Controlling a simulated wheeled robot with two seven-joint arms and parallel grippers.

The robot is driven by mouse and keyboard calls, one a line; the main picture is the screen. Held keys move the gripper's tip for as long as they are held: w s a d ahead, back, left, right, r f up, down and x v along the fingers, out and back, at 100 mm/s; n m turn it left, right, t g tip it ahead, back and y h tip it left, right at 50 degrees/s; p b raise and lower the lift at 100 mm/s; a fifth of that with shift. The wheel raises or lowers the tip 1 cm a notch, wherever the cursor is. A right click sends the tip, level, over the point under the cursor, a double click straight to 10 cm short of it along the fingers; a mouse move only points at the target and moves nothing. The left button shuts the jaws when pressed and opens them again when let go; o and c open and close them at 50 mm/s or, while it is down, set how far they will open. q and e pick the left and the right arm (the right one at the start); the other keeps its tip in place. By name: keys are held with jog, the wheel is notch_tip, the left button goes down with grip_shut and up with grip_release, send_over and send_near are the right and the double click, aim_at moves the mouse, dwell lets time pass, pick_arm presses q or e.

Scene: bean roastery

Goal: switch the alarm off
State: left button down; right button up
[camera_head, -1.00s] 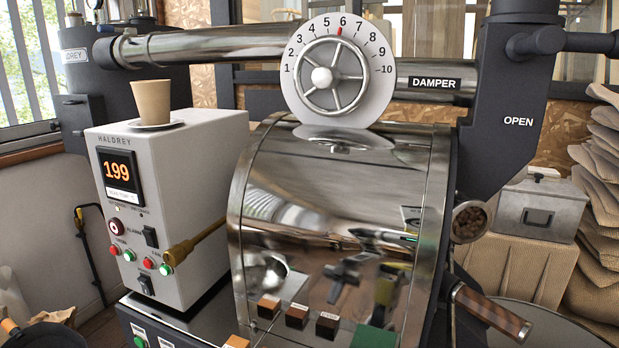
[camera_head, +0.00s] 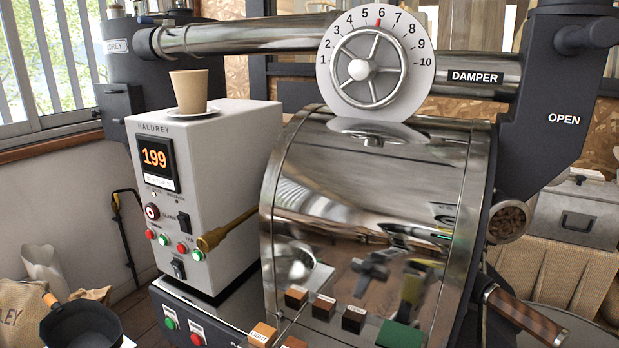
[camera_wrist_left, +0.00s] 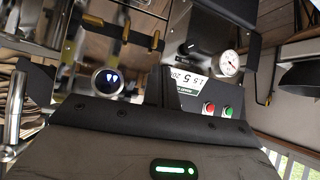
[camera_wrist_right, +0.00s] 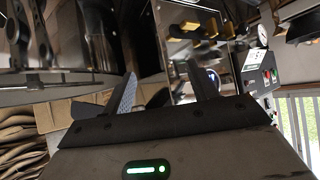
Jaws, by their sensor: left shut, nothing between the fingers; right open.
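The white HALDREY control box (camera_head: 206,170) stands left of the roaster drum in the head view. Its display (camera_head: 157,160) reads 199. Another black rocker switch (camera_head: 178,268) is lower down. Neither gripper shows in the head view. My left gripper (camera_wrist_left: 160,82) is shut and empty in the left wrist view, apart from anything. My right gripper (camera_wrist_right: 163,88) is open and empty, its two dark fingers spread.
A paper cup (camera_head: 189,92) on a saucer stands on top of the box. A brass-tipped handle (camera_head: 212,240) sticks out in front of the box's right side. The shiny drum (camera_head: 370,220) fills the middle. A black pan (camera_head: 80,328) is low at left.

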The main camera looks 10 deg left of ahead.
aim_at(183, 225)
pick_arm(q)
jog(key=w+a+r+n+t+y+b, duration=0.2)
jog(key=w+a+r+n+t+b, duration=0.1)
jog(key=w+a+r, duration=0.4)
jog(key=w+a+r+n+t+y+b, duration=0.3)
jog(key=w+a+r, duration=0.1)
jog(key=w, duration=0.6)
jog(key=w+a+r+n+t+y+b, duration=0.1)
jog(key=w+a+r+n+t+y, duration=0.1)
jog(key=r, duration=0.7)
jog(key=w+a+r+n+t+y+b, duration=0.2)
jog(key=a+r+n+y, duration=0.2)
jog(key=a+r, duration=0.3)
notch_tip(183, 225, up, 3)
jog(key=shift+r+n+t, duration=0.1)
jog(key=shift+n+t, duration=0.2)
jog(key=shift+n, duration=0.5)
pick_arm(e)
jog(key=shift+t+y, duration=0.3)
jog(key=shift+t, duration=0.1)
jog(key=f, duration=0.1)
jog(key=a+f, duration=0.1)
jog(key=w+f, duration=0.1)
jog(key=shift+a+f, duration=0.3)
jog(key=shift+f, duration=0.1)
pick_arm(q)
jog(key=shift+w, duration=0.2)
